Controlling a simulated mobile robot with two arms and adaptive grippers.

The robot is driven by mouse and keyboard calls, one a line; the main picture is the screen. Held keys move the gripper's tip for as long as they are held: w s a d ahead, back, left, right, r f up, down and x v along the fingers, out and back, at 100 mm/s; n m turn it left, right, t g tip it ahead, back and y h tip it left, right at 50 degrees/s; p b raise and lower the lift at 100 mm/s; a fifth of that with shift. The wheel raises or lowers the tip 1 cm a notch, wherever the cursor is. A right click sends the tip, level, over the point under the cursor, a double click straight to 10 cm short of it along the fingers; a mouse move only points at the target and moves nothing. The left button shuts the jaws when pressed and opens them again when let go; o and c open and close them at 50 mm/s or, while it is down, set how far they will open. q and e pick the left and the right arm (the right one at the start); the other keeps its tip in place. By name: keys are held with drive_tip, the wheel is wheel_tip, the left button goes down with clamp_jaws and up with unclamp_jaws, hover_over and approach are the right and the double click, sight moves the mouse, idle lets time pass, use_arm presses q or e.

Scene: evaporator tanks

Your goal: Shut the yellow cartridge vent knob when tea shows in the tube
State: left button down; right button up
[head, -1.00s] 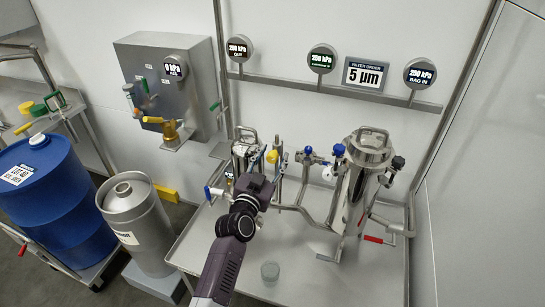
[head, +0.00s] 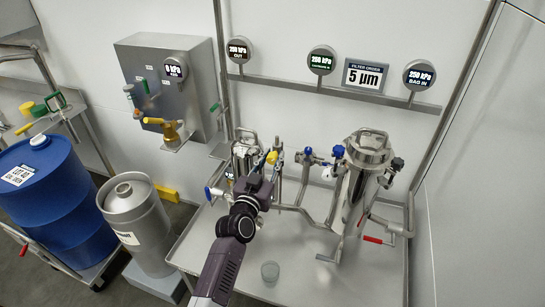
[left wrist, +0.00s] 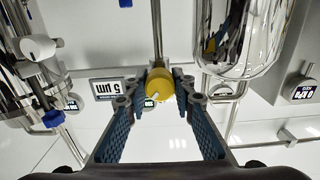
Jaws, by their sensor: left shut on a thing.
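The yellow cartridge vent knob (head: 272,157) sits on top of a thin upright pipe by the small steel cartridge housing (head: 243,153). My left gripper (head: 267,166) reaches up to it from below in the head view. In the left wrist view the yellow knob (left wrist: 159,84), with a pale pointer mark, lies between the fingertips of my left gripper (left wrist: 158,90), which is shut on it. I cannot make out any tea in a tube in these views. My right gripper is not in view.
A larger steel filter housing (head: 364,150) stands to the right, with a red-handled valve (head: 373,240). A blue-knobbed valve (head: 308,151) is between them. A steel keg (head: 137,222) and blue drum (head: 55,205) stand left.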

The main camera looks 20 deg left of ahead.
use_arm(q)
drive_tip(key=n+p, duration=0.1)
drive_tip(key=n, duration=0.3)
drive_tip(key=shift+n, duration=2)
drive_tip(key=c, duration=1.6)
unclamp_jaws()
drive_tip(key=shift+s, duration=0.1)
drive_tip(key=s, duration=1.1)
drive_tip(key=shift+s+a, duration=0.25)
drive_tip(key=shift+s, duration=0.15)
